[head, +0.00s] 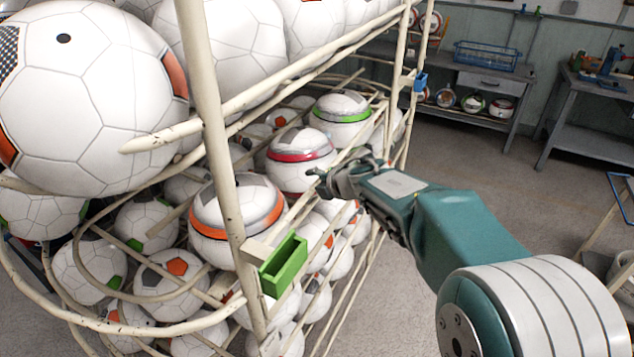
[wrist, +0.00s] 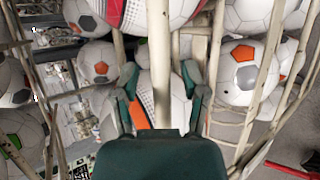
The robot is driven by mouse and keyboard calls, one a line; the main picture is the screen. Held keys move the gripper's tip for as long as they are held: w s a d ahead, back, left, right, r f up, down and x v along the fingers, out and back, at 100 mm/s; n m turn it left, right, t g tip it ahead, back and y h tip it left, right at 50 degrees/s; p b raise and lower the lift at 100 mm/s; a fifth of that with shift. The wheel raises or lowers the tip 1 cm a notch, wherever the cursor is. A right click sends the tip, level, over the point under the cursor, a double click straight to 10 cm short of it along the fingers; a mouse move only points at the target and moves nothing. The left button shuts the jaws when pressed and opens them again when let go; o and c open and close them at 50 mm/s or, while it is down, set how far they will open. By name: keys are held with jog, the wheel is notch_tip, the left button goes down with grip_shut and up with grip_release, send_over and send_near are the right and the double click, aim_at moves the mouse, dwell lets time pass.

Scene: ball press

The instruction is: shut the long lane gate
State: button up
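Pale, rusty bars make up the lanes of a ball rack. A long pale bar (head: 290,76) with a rounded end slants across the front of the upper balls; I cannot tell for certain whether it is the long lane gate. My gripper (head: 328,182) is at the rack's front side, close to the balls with red and green bands. In the wrist view, the fingers of my gripper (wrist: 162,98) are spread apart. A pale bar (wrist: 160,62) runs between them, with a white and orange ball behind it. Whether the fingers touch the bar is unclear.
A green open-topped bracket (head: 284,265) is fixed on the near post (head: 222,150), and a blue bracket (head: 420,82) on a farther post. White balls fill the rack closely. Workbenches (head: 480,80) stand at the back. The floor (head: 480,160) right of the rack is clear.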

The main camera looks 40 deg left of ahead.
jog(key=v, duration=1.1)
jog(key=shift+d+r, duration=0.15)
jog(key=shift+d, duration=0.25)
jog(key=w+d+r+m+t+h, duration=0.1)
jog(key=w+d+r+m+t, duration=0.2)
jog(key=d+m, duration=0.35)
jog(key=w+d+r+m+t+h, duration=0.2)
jog(key=w+d+r+m+t, duration=0.1)
jog(key=d, duration=0.6)
jog(key=w+d+r+m+t+h, duration=0.1)
jog(key=w+d+r+m+t, duration=0.3)
jog(key=d, duration=0.4)
jog(key=s+d+m+h, duration=0.35)
jog(key=d+m, duration=0.35)
jog(key=d, duration=0.3)
jog(key=s+d+f+m+g+h, duration=0.2)
jog(key=s+d+f+m+h, duration=0.3)
jog(key=s+d+m, duration=0.55)
jog(key=s+d+f+m+g, duration=0.2)
jog(key=s+f, duration=0.1)
jog(key=s, duration=0.3)
jog(key=s+d+f+m+g+y, duration=0.1)
jog(key=s+d+f+m+g, duration=0.1)
jog(key=s, duration=0.4)
notch_tip(320, 180, down, 3)
jog(key=shift+d+r+m+g, duration=0.2)
jog(key=shift+m+g, duration=0.3)
jog(key=shift+m, duration=0.1)
